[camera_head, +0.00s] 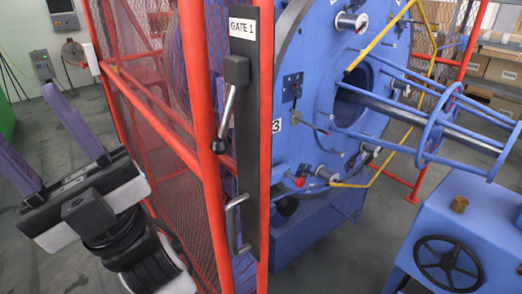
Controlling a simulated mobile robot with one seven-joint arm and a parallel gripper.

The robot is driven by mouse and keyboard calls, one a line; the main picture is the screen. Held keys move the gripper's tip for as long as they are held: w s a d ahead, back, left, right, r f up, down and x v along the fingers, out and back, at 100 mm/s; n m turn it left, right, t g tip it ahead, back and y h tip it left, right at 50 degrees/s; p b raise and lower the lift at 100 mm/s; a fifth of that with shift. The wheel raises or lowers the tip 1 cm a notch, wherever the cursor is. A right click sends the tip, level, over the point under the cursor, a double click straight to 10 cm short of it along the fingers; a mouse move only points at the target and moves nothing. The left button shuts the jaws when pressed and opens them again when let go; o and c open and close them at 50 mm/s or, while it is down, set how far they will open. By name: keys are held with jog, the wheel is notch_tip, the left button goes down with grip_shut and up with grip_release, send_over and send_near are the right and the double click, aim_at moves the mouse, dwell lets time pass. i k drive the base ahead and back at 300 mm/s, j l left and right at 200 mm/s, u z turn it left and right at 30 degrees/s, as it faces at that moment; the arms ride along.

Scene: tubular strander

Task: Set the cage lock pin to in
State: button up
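My gripper (27,118) is at the left, its two long purple fingers spread apart with nothing between them. It is outside the red mesh guard, well away from the blue machine. The blue round cage plate (300,60) stands behind the gate. It bears a small dark plate with a lever (293,88) and several silver cylinders, one at the top (350,22). A red-tipped knob (334,178) shows low on the plate. I cannot tell which of these is the cage lock pin, or its position.
The black GATE 1 post (250,130) has a lever with a black ball (219,145) and a grey pull handle (236,222). Red mesh fencing (150,80) stands between my gripper and the machine. A blue stand with a black handwheel (448,262) is at right. Boxes (505,72) sit behind.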

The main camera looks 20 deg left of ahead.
aim_at(300, 182)
jog(key=i+l+z, duration=0.1)
jog(key=z, duration=0.25)
jog(key=i+l, duration=0.45)
jog(key=i, duration=0.2)
jog(key=j, duration=0.35)
jog(key=i+j, duration=0.15)
jog(key=j, duration=0.2)
